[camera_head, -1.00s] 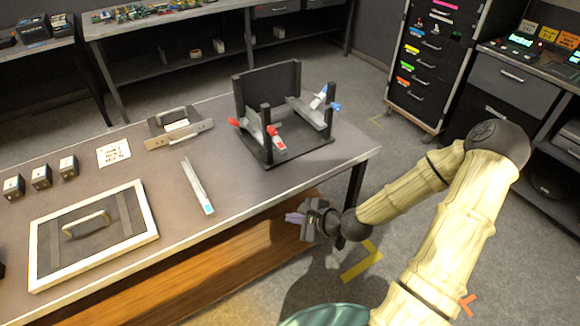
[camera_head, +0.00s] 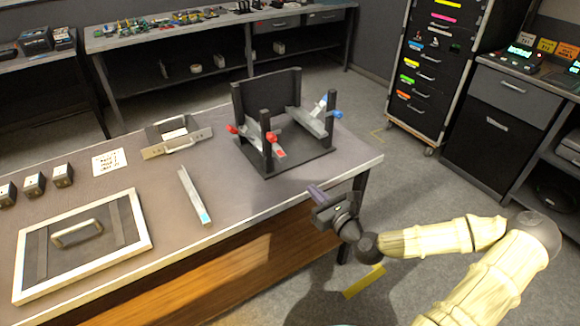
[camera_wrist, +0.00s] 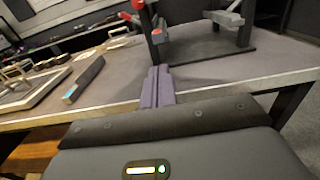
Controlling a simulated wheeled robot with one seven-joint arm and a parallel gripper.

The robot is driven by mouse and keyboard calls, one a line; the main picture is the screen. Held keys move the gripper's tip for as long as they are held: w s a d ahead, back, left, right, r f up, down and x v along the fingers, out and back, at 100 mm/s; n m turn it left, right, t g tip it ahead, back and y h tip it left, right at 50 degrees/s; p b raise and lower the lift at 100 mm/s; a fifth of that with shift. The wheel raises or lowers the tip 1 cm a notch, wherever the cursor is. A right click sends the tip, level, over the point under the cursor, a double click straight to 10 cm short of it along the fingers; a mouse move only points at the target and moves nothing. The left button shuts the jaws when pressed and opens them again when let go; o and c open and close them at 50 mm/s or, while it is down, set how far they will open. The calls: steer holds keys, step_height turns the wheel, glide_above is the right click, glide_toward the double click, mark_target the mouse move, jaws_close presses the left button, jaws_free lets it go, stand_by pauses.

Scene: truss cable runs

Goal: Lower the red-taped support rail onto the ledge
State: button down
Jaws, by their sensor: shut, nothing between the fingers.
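The red-taped support rail (camera_head: 256,136) is a grey channel with red ends, held in the black stand (camera_head: 290,163) on the table. It slopes down towards the front, its red-taped end (camera_head: 280,153) beside a black post. In the wrist view its red end (camera_wrist: 158,34) shows at the top, partly behind the post. A blue-taped rail (camera_head: 308,120) sits on the stand's right side. My gripper (camera_head: 316,192) is at the table's front edge, in front of and below the stand. Its purple fingers (camera_wrist: 158,88) are together and empty, apart from the rail. I cannot make out the ledge clearly.
A loose blue-tipped channel (camera_head: 194,196) lies on the table left of the stand. A framed panel with a handle (camera_head: 82,243), a handled bracket (camera_head: 177,137) and small black boxes (camera_head: 35,184) lie further left. The table's front edge (camera_head: 262,212) is close to my gripper.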

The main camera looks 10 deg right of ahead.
mark_target(284, 160)
steer(key=x, duration=1.3)
steer(key=shift+x, duration=1.05)
steer(key=shift+s, duration=0.15)
steer(key=shift+s+d, duration=0.1)
steer(key=shift+s, duration=0.1)
steer(key=v, duration=1.3)
steer(key=shift+s+d, duration=0.15)
steer(key=shift+s, duration=0.1)
